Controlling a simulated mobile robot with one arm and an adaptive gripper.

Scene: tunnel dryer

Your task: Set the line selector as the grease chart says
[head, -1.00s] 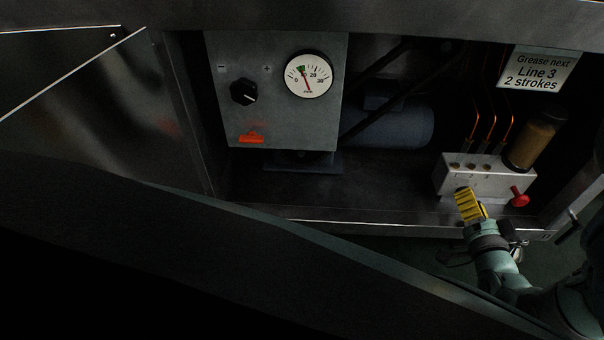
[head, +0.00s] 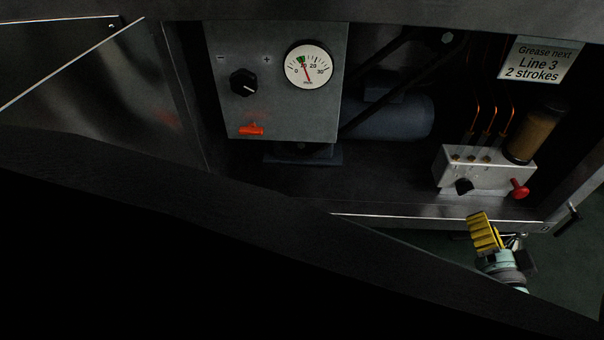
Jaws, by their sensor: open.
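The grease chart (head: 538,62) is a pale plate at the upper right in the head view. It reads "Grease next Line 3 2 strokes". Below it is a pale metal grease block (head: 482,174) with several small fittings on top and copper pipes rising behind. The line selector, a black knob (head: 464,186), sits on the block's front face; its pointing direction is too small to tell. A red knob (head: 519,188) projects at the block's right end. My gripper (head: 478,218), with yellow ribbed fingers, is open, in front of and below the block, apart from the selector.
The cabinet's metal sill (head: 420,220) runs between my gripper and the block.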

